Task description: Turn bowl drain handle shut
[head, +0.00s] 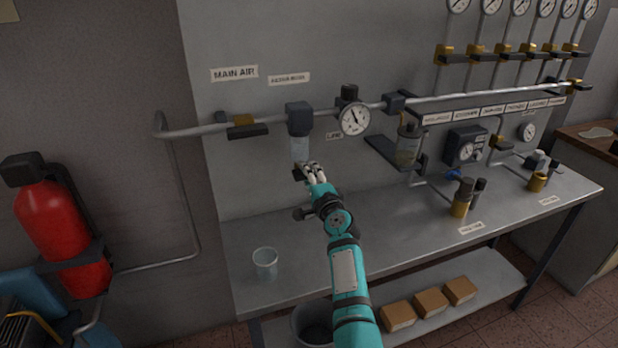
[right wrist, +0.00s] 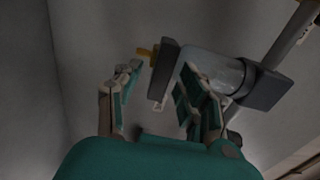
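The clear filter bowl (head: 300,148) hangs under a dark filter head (head: 299,119) on the main air pipe. In the right wrist view the bowl (right wrist: 215,68) is seen from below, with a dark block (right wrist: 165,72) at its lower end. A small orange-yellow handle (right wrist: 147,52) sticks out of that block, close to the tip of one finger. My right gripper (head: 313,170) is just below the bowl. Its fingers (right wrist: 160,84) are spread, with the dark block near the gap between them. Contact with the handle cannot be told. My left gripper is not in view.
A clear cup (head: 265,262) stands on the bench (head: 395,240), whose front left is otherwise clear. A red cylinder (head: 58,235) stands at the left.

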